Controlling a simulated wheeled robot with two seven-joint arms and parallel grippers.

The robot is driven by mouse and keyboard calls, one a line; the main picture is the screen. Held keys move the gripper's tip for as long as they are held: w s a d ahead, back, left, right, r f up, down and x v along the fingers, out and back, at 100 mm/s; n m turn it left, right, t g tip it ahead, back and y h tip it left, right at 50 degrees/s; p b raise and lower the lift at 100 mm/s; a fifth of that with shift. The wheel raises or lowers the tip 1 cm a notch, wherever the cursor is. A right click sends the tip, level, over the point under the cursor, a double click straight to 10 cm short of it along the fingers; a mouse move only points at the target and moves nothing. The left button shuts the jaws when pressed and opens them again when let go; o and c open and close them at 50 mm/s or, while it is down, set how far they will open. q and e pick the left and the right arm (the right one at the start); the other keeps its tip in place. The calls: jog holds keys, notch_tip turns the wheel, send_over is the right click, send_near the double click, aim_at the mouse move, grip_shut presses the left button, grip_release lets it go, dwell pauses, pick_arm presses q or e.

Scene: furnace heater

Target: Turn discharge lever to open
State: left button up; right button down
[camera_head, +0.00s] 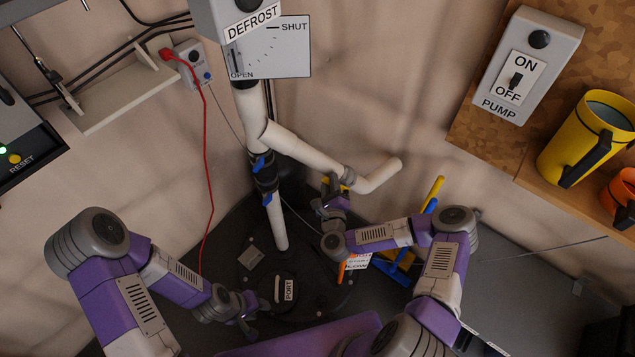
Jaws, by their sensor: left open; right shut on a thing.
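A white pipe (303,150) branches from the upright pipe and ends in a bent spout (384,176). A grey valve fitting sits on it (349,176), with a small yellow lever (328,183) beside it, which looks like the discharge lever. My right gripper (331,193) is at this yellow lever and shut on it. The fingers hide most of the lever, so its exact angle is unclear. My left gripper (250,322) is open and empty, low over the dark round base near the PORT label (289,290).
An OPEN/SHUT plate (283,48) is behind the DEFROST box (238,18). A red cable (207,170) hangs at left. Yellow and blue handled tools (431,205) stand right of my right gripper.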

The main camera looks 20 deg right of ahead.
jog(key=shift+d, duration=0.1)
jog(key=c, duration=1)
grip_release()
jog(key=shift+s, duration=0.15)
jog(key=p+v, duration=0.1)
jog(key=v, duration=0.6)
jog(key=shift+s+p, duration=0.2)
jog(key=shift+p, duration=0.1)
